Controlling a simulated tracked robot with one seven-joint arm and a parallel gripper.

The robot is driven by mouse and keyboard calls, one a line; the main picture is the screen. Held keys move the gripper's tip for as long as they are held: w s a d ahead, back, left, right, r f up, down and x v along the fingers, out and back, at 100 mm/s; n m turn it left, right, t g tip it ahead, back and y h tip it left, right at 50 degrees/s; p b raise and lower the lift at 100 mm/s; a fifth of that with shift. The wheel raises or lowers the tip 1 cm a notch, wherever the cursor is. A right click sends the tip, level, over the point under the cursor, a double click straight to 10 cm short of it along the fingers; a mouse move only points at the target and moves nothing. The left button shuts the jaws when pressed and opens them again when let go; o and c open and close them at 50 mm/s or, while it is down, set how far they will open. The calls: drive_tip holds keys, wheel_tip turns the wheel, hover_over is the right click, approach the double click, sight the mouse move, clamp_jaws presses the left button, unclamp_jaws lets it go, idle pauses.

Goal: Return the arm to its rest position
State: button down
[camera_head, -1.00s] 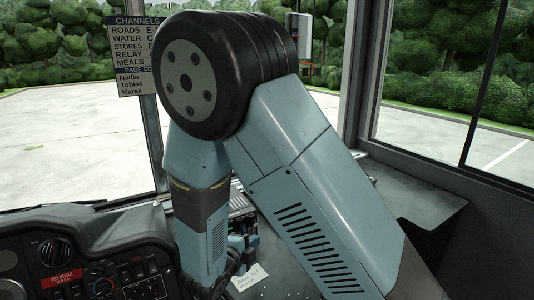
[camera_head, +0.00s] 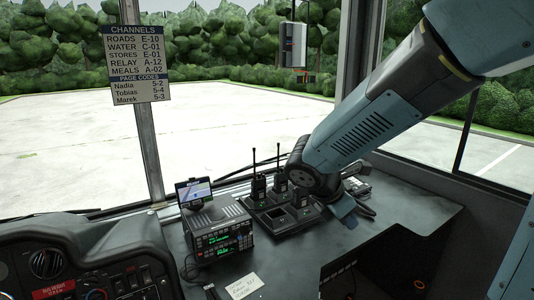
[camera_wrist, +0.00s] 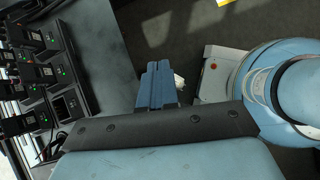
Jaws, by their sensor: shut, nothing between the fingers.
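My arm reaches in from the upper right in the head view, slanting down to its dark wrist joint above the right side of the desk. My gripper (camera_head: 343,207) shows as small blue fingers just below that joint, at the right of the radio charger (camera_head: 256,210). In the wrist view my gripper (camera_wrist: 157,80) has its blue fingers pressed together with nothing between them. It points over dark floor, apart from the charger and radios at the left. Part of the charger's right side is hidden by the wrist in the head view.
Handheld radios (camera_head: 258,185) stand in the charger. Left of it are a radio unit (camera_head: 220,240) and a small screen (camera_head: 194,191). A paper note (camera_head: 244,286) lies on the desk (camera_head: 325,235). A channel sign (camera_head: 136,65) hangs on the window post.

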drive_tip(key=s+d+r+m+t+y, duration=0.2)
drive_tip(key=s+d+r+m+y, duration=0.2)
drive_tip(key=s+r+m, duration=0.7)
drive_tip(key=shift+s+d+m+t+y, duration=0.15)
drive_tip(key=shift+s+m+t+y, duration=0.75)
drive_tip(key=shift+m, duration=4.5)
drive_tip(key=shift+w+r+g+y, duration=0.1)
drive_tip(key=shift+w+g+y, duration=0.3)
drive_tip(key=shift+w+g, duration=0.1)
